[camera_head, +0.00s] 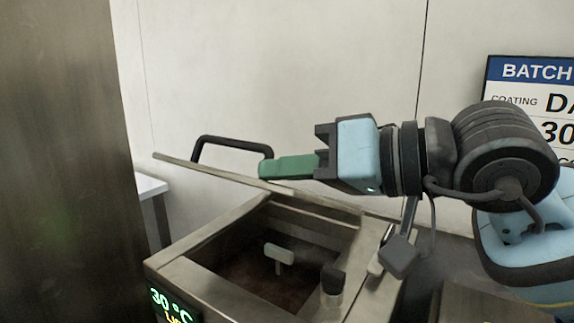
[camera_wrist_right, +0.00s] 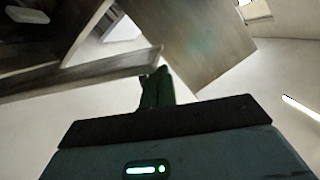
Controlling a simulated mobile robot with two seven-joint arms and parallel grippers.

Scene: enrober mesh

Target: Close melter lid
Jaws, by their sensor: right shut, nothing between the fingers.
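The melter (camera_head: 205,262) is a steel box with an open top and brown content inside. Its lid (camera_head: 222,173) is a thin steel plate seen almost edge-on, raised and tilted over the back of the opening, with its left end higher. A black bar handle (camera_head: 228,143) stands on the lid. My right gripper (camera_head: 267,169), with green fingers, is shut and empty, just above the lid at the right end of the handle. I cannot tell if it touches either. In the right wrist view the green fingers (camera_wrist_right: 157,88) lie close to a steel edge. My left gripper is out of view.
A pale paddle (camera_head: 279,254) and a dark-capped post (camera_head: 332,280) show in the melter opening. A display (camera_head: 172,306) reads 30 °C on its front. A large steel surface (camera_head: 60,150) fills the left side. A batch sign (camera_head: 535,72) hangs on the wall at right.

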